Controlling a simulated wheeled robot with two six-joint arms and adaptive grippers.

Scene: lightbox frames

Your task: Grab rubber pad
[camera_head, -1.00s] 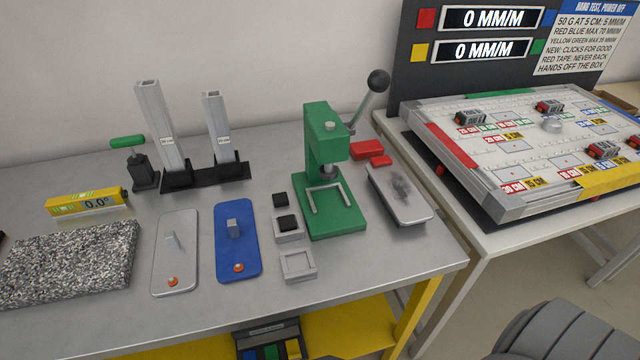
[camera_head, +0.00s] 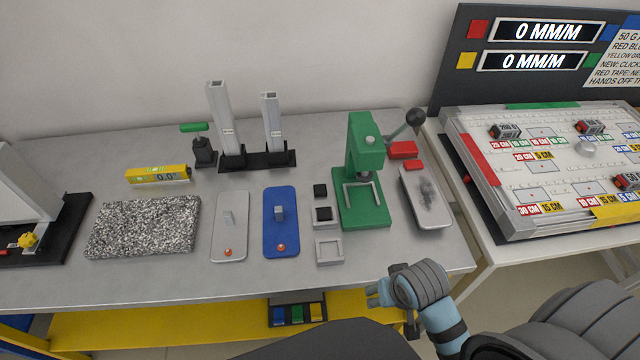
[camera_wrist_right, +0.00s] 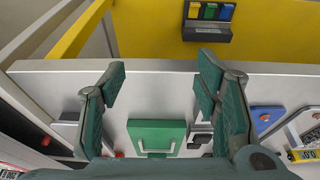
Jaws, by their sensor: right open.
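Two small black squares look like rubber pads. One black pad (camera_head: 320,189) lies on the grey bench, and another black pad (camera_head: 323,213) sits in a small grey square holder (camera_head: 324,223). An empty grey frame (camera_head: 329,250) lies in front of them. My right gripper (camera_head: 375,294) is at the bench's front edge, to the right of and nearer than the pads. In the right wrist view its fingers (camera_wrist_right: 162,72) are spread with nothing between them. The pads are partly hidden by a finger there. My left gripper is not in view.
A green lever press (camera_head: 366,165) stands right of the pads, with a grey tray (camera_head: 428,205) beyond it. Blue (camera_head: 283,240) and grey (camera_head: 231,240) plates lie to the left, then a speckled stone slab (camera_head: 140,228). The bench front is mostly clear.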

